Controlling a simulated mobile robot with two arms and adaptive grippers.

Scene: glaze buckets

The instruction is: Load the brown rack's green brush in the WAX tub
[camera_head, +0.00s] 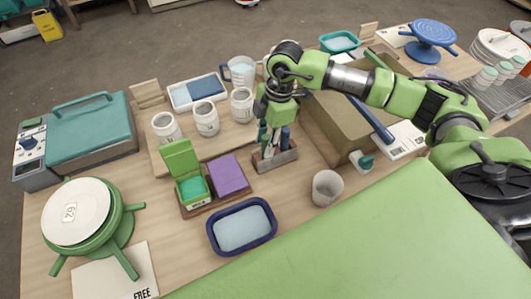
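A small grey-brown rack (275,160) stands near the middle of the table. A green brush handle (263,136) and a blue handle (286,138) stand upright in it. My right gripper (276,118) points down over the rack, right at the handles. Its fingers overlap them, so I cannot tell whether it is shut on one. Several white tubs with small dark labels, such as the front-left one (166,128), stand left of the rack. Their labels are too small to read, so I cannot tell which is WAX. My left gripper is not in view.
A green open-lidded box (193,188) and a purple block (230,174) sit in front of the tubs. A dark blue basin (241,228) and a grey cup (327,187) stand nearer. A green-and-white banding wheel (82,215) is at left. A large tan basin (335,120) lies right of the rack.

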